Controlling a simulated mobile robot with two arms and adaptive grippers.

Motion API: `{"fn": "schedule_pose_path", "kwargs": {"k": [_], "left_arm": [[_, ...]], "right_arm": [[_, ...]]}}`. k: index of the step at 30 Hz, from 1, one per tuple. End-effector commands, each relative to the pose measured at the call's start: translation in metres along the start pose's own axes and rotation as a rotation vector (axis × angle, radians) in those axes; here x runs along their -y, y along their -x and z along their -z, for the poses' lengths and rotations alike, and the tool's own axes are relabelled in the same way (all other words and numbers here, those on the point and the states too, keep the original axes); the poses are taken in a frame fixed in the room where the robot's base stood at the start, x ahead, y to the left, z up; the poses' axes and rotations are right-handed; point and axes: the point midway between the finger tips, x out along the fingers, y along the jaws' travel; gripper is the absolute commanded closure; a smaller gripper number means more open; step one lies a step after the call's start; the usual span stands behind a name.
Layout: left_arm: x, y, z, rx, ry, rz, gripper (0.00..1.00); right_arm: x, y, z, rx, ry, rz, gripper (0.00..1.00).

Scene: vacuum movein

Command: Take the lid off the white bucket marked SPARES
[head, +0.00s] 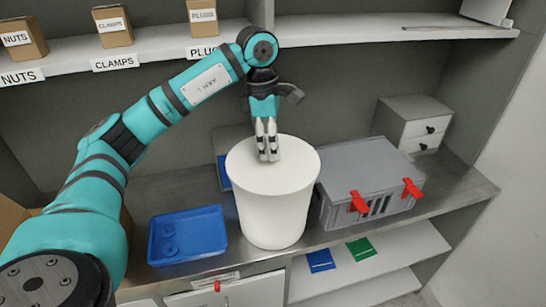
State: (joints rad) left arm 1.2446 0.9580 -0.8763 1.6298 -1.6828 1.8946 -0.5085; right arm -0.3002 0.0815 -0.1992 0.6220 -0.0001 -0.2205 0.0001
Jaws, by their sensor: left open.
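The white bucket (272,212) stands upright on the metal worktop. Its round white lid (285,177) is on top. No SPARES marking shows on the side facing me. My left gripper (268,157) points down from above at the far half of the lid, with its fingers in front of the lid's back area. It is open, with its fingers close together. I cannot tell whether the fingertips touch the lid or a grip on it. My right gripper is not in view.
A blue tray (188,250) lies left of the bucket. A grey crate with red latches (372,165) stands close on its right. A small drawer unit (415,120) is at the back right. A shelf (150,46) with labelled boxes runs above. Bare worktop (455,185) shows at the far right.

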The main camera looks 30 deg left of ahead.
Motion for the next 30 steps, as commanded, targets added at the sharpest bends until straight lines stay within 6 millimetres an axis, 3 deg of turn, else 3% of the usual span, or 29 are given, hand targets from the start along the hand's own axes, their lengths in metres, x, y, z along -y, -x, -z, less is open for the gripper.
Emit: {"fn": "schedule_pose_path", "kwargs": {"k": [6,12,25,30], "left_arm": [[0.0,-0.019,0.0,0.0,0.001,0.0,0.45],[0.0,-0.02,0.0,0.0,0.001,-0.001,0.45],[0.0,-0.02,0.0,0.0,0.001,-0.001,1.0],[0.0,-0.02,0.0,0.001,0.0,-0.001,1.0]], "right_arm": [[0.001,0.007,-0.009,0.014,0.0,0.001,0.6],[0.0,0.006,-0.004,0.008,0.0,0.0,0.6],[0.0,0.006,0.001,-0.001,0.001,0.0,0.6],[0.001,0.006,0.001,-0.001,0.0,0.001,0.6]]}}
